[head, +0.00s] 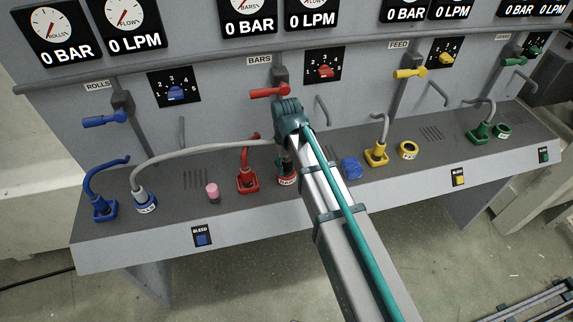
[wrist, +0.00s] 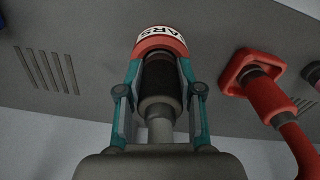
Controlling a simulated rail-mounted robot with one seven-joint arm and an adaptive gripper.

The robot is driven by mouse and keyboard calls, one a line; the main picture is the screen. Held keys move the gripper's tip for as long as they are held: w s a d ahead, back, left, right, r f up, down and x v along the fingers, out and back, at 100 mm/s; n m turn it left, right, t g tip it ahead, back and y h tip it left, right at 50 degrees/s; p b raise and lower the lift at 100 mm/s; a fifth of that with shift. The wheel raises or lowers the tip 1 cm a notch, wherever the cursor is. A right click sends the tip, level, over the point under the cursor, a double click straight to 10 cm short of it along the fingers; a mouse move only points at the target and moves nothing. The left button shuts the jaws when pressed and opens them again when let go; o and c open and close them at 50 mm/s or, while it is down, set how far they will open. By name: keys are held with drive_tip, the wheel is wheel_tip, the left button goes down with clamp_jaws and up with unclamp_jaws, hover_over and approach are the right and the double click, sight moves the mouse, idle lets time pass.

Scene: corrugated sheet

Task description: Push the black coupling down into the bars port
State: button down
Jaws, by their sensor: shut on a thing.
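The bars port (head: 287,180) is a red ring with a white label on the console deck; its red ring (wrist: 161,42) also shows at the top of the wrist view. The black coupling (wrist: 159,72) is dark with a grey lower collar. My gripper (head: 284,163) is shut on the coupling, with one teal finger on each side in the wrist view (wrist: 160,80). The coupling's end meets the red ring, in line with it. How deep it sits is hidden. My arm covers part of the port in the head view.
A red connector (head: 247,181) on a hose stands just left of the port. A grey hose (head: 200,150) arches from the rolls port (head: 146,203) towards my gripper. A red lever (head: 270,92) is above, and a blue cap (head: 350,167) is to the right.

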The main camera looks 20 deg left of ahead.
sight(287, 159)
drive_tip(key=shift+f, duration=0.2)
drive_tip(key=c, duration=0.7)
unclamp_jaws()
wheel_tip(287, 159, up, 12)
